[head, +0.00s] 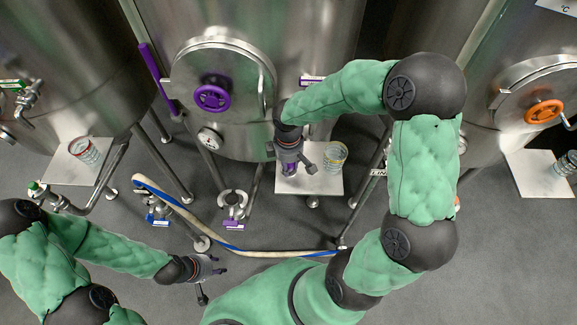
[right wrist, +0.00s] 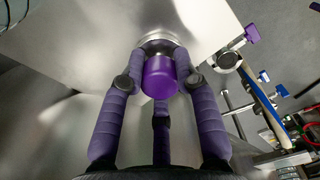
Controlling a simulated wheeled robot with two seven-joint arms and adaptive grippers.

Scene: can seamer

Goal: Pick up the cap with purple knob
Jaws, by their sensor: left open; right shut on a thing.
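The cap with purple knob shows in the right wrist view as a purple cylindrical knob (right wrist: 159,78) with a silver metal cap beyond it. The purple fingers of my right gripper (right wrist: 159,62) are shut around the knob. In the head view my right gripper (head: 290,165) is over the left part of a white plate (head: 318,184) in front of the middle tank, and hides most of the cap. I cannot tell whether the cap touches the plate. My left gripper (head: 212,268) is open and empty above the grey floor at lower left.
A glass jar (head: 334,156) stands on the same plate, right of my right gripper. The middle tank's door has a purple handwheel (head: 212,97). A cream-and-blue hose (head: 190,216) curves across the floor. Other plates (head: 60,167) with jars stand at left and right.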

